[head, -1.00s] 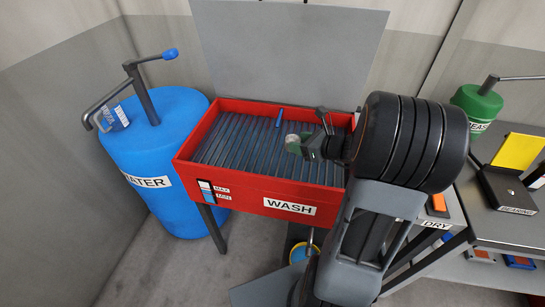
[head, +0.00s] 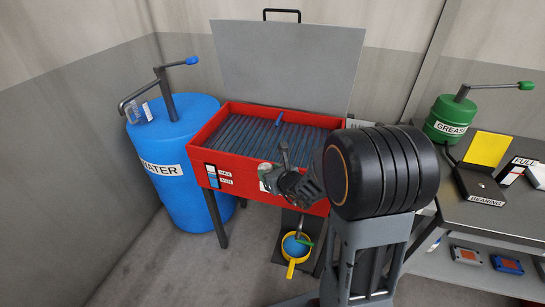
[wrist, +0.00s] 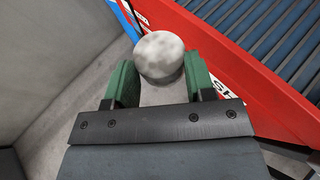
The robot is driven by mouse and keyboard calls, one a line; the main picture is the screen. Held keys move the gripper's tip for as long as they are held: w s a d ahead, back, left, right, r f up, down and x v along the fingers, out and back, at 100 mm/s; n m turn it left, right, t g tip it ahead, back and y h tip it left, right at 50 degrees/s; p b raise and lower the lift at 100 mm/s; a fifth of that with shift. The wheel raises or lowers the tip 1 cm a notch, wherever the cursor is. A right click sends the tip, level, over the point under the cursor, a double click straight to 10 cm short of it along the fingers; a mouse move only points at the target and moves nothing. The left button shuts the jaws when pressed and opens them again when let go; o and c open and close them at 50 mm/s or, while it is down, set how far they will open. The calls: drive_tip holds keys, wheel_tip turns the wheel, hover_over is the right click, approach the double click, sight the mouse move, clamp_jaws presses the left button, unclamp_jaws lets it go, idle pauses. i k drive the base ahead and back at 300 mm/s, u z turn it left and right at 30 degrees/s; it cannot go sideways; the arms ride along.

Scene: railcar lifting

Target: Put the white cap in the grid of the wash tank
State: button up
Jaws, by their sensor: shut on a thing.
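The white cap (wrist: 158,56) is a round, grey-speckled white piece held between the green finger pads of my gripper (wrist: 160,80) in the wrist view. In the head view my gripper (head: 267,175) shows in front of the tank's front wall, with the cap barely visible there. The wash tank (head: 204,155) is a red open box on legs. Its grid (head: 262,130) of dark blue-grey slats fills the top. In the wrist view the grid (wrist: 275,32) lies to the upper right, beyond the red wall (wrist: 222,62); the cap is outside it.
The tank's grey lid (head: 290,65) stands raised behind it. A small blue piece (head: 279,117) lies at the back of the grid. A blue water barrel (head: 180,150) stands left. A yellow pan (head: 293,253) sits below the tank. A bench (head: 470,215) is right.

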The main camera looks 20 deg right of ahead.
sight(275, 148)
drive_tip(key=u, duration=0.25)
drive_tip(key=i, duration=0.85)
drive_tip(key=z, duration=0.4)
